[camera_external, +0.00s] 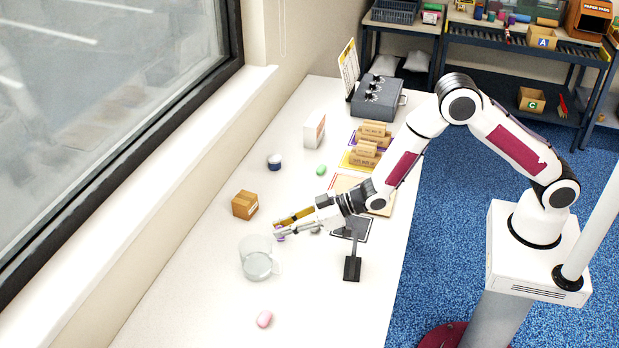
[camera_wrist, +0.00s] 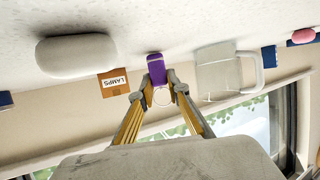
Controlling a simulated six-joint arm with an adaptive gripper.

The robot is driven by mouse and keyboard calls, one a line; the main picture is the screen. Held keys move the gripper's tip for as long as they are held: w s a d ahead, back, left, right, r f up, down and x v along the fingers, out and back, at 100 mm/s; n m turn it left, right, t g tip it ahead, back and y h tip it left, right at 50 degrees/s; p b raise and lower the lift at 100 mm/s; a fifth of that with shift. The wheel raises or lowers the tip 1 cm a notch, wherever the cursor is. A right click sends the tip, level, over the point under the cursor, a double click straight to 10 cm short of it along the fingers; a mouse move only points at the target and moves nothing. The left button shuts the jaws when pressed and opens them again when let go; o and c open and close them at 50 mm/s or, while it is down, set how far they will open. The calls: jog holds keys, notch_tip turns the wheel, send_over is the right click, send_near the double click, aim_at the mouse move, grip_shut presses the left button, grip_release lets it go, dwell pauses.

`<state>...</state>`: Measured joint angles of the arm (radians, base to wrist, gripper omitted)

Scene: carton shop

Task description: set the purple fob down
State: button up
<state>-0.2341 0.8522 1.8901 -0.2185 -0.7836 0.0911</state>
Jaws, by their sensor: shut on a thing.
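The purple fob (camera_wrist: 157,69) is between the fingertips of my gripper (camera_wrist: 158,95) in the wrist view, with a pale ring hanging at its near end. In the external view, my gripper (camera_external: 280,228) is low over the white table, and the purple fob (camera_external: 280,237) shows as a small patch at the fingertips. The gripper is shut on the fob. The clear mug is just beyond the fingertips. I cannot tell whether the fob touches the table.
A clear mug (camera_external: 257,262) stands close to the gripper, and a cardboard box (camera_external: 245,205) is behind it. A pink item (camera_external: 264,319), a green item (camera_external: 321,170) and a blue-white jar (camera_external: 274,162) are on the table (camera_external: 200,290). A black stand (camera_external: 352,266) is to the right.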

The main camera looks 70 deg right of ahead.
jog(key=shift+f, duration=0.1)
dwell(0.3)
jog(key=o, duration=0.8)
jog(key=shift+c, duration=0.2)
jog(key=shift+s+d+r, duration=0.2)
jog(key=shift+s+r, duration=0.15)
jog(key=shift+s, duration=0.1)
jog(key=shift+v, duration=5.45)
